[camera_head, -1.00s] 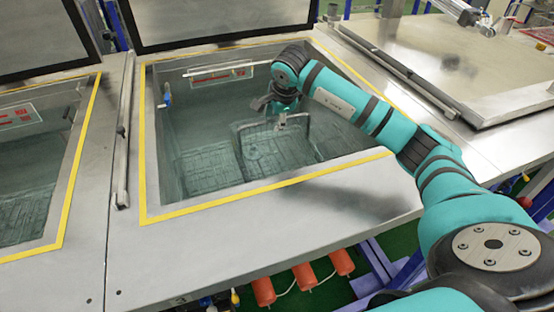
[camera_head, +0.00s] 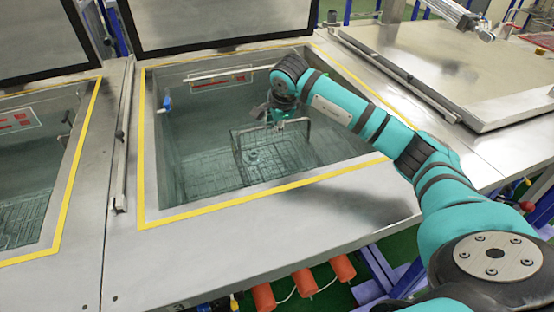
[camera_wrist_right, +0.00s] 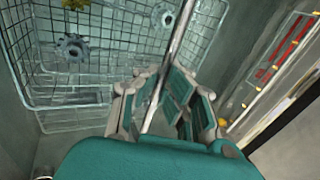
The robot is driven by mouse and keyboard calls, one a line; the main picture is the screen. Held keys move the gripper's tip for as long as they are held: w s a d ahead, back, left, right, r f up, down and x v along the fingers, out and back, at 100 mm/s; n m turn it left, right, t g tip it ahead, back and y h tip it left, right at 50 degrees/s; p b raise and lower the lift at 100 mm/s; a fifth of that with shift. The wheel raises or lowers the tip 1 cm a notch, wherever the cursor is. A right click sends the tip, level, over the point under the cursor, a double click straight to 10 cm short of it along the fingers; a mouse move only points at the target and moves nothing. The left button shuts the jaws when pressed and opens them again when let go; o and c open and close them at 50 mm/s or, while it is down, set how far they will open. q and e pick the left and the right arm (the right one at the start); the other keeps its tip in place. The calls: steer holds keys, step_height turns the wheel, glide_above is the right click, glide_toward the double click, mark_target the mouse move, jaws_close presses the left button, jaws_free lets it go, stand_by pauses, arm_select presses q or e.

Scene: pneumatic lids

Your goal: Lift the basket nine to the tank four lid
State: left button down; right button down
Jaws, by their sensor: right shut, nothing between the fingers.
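A wire basket (camera_head: 240,165) with an upright handle (camera_head: 236,150) is low inside the open middle tank (camera_head: 200,125). In the right wrist view, its wire mesh (camera_wrist_right: 105,95) and a grey gear (camera_wrist_right: 72,48) inside it show. My right gripper (camera_head: 277,115) is down in the tank at the top of the handle. In the wrist view its fingers (camera_wrist_right: 163,105) are shut, with the handle bar (camera_wrist_right: 178,40) running down to them; I cannot tell whether they touch it. No readable number marks the basket or lids. My left gripper is not in view.
A raised dark-framed lid (camera_head: 225,20) stands behind the middle tank. A flat metal lid (camera_head: 455,65) covers the tank at right. Another open tank (camera_head: 40,160) is at left, with a raised lid (camera_head: 35,40) behind it. The front metal rim (camera_head: 260,235) is clear.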

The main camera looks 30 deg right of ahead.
steer(key=shift+w+r, duration=0.15)
steer(key=shift+r, duration=0.15)
steer(key=shift+r+p, duration=1.05)
steer(key=shift+r, duration=0.35)
steer(key=shift+r+p, duration=0.4)
steer(key=shift+r, duration=0.1)
step_height(320, 180, up, 23)
steer(key=p, duration=1.6)
steer(key=shift+f, duration=0.1)
stand_by(3.1)
